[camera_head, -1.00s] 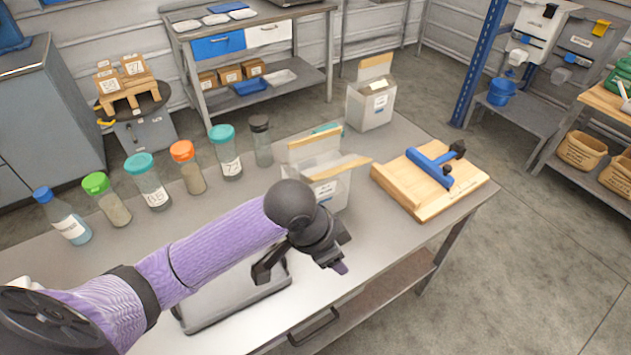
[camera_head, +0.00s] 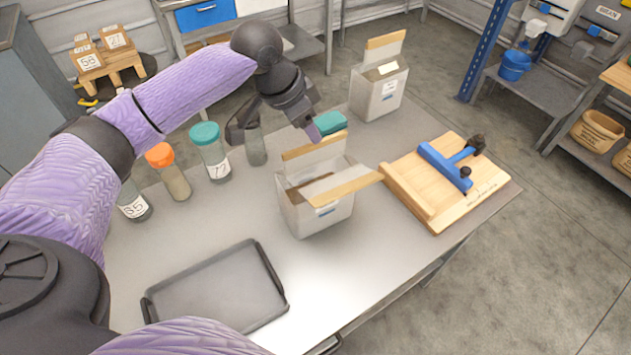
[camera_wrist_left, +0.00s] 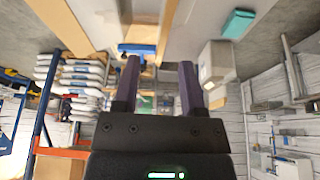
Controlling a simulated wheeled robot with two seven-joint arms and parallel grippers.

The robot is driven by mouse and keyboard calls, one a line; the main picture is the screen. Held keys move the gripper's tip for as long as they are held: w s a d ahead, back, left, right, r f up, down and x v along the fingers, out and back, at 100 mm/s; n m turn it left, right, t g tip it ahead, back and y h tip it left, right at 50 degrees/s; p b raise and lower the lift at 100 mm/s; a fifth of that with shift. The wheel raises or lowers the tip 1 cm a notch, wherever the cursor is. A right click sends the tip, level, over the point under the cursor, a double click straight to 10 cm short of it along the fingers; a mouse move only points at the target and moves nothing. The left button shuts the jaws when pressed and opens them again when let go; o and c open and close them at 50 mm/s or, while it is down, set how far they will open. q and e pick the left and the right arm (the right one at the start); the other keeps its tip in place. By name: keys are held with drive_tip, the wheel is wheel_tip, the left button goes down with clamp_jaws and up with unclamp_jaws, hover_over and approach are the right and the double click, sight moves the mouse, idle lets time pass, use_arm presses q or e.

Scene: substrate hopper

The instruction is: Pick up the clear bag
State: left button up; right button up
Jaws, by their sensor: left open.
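I cannot make out a clear bag in either view. My left gripper (camera_head: 277,131) is open and empty above the table, just left of the open white box (camera_head: 318,212). The box stands upright with its flaps up, and something brown shows inside; I cannot tell what it is. In the left wrist view the two dark fingers of my left gripper (camera_wrist_left: 160,75) are apart with nothing between them. My right gripper is not in view.
A second open white box (camera_head: 378,96) stands at the back. A wooden board with a blue tool (camera_head: 440,165) is on the right. Lidded jars (camera_head: 210,152) line the left, partly behind my arm. An empty grey tray (camera_head: 215,290) lies in front. A teal object (camera_head: 331,122) sits behind the near box.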

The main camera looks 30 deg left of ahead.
sight(313, 146)
use_arm(q)
drive_tip(key=x, duration=0.2)
drive_tip(key=b+x, duration=0.1)
drive_tip(key=x, duration=0.1)
drive_tip(key=a+b+x, duration=0.1)
drive_tip(key=x, duration=0.1)
drive_tip(key=shift+s+d+f, duration=0.1)
drive_tip(key=shift+s+f, duration=0.15)
drive_tip(key=shift+f, duration=0.05)
drive_tip(key=shift+w+d+f, duration=0.15)
drive_tip(key=shift+d+f, duration=0.05)
drive_tip(key=shift+f, duration=0.2)
drive_tip(key=shift+f+p, duration=0.2)
drive_tip(key=shift+p, duration=0.2)
drive_tip(key=shift+c, duration=0.3)
clamp_jaws()
idle(0.6)
